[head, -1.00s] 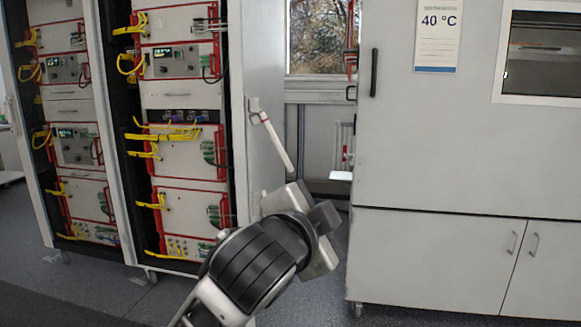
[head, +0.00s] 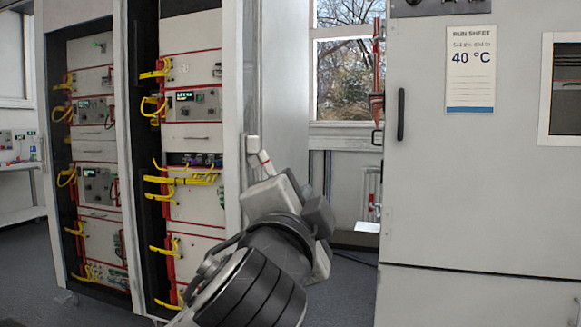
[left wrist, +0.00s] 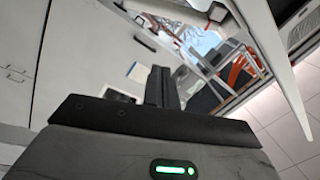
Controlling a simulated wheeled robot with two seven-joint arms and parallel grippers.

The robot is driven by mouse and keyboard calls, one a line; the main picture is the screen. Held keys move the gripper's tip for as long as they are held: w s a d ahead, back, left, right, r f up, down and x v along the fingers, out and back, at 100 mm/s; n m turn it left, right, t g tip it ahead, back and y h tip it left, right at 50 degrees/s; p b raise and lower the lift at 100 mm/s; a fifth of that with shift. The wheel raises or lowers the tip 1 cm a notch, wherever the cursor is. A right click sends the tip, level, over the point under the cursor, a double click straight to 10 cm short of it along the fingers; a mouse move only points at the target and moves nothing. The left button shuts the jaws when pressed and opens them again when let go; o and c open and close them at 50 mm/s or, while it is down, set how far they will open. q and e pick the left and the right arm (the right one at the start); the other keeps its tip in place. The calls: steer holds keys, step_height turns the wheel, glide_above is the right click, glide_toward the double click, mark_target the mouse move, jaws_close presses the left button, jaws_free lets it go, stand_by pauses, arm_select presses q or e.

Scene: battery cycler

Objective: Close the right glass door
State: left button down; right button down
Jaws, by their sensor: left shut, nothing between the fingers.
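The battery cycler cabinet stands at the left in the head view, with two bays of red-edged units showing. The right glass door appears to stand open; I take the pale upright frame (head: 232,110) at the cabinet's right side as its edge, but its pane is hard to make out. My left gripper (head: 290,195) is in front of the handle; contact cannot be told. In the left wrist view its dark fingers (left wrist: 161,88) are together and empty. My right gripper is not shown.
A large grey chamber (head: 470,190) with a 40 °C sheet (head: 471,70) stands at the right. A window (head: 347,65) and a narrow gap lie between it and the cabinet. Dark floor shows below. A pale long edge (left wrist: 268,55) crosses the left wrist view's upper right.

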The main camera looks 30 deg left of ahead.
arm_select(q)
steer(key=p+x, duration=0.2)
steer(key=x, duration=0.6)
steer(key=shift+s+a+f, duration=0.45)
steer(key=shift+s+a, duration=0.15)
steer(key=shift+a, duration=0.1)
steer(key=shift+s+a+f, duration=0.45)
steer(key=shift+s+a, duration=0.1)
steer(key=shift+a, duration=0.2)
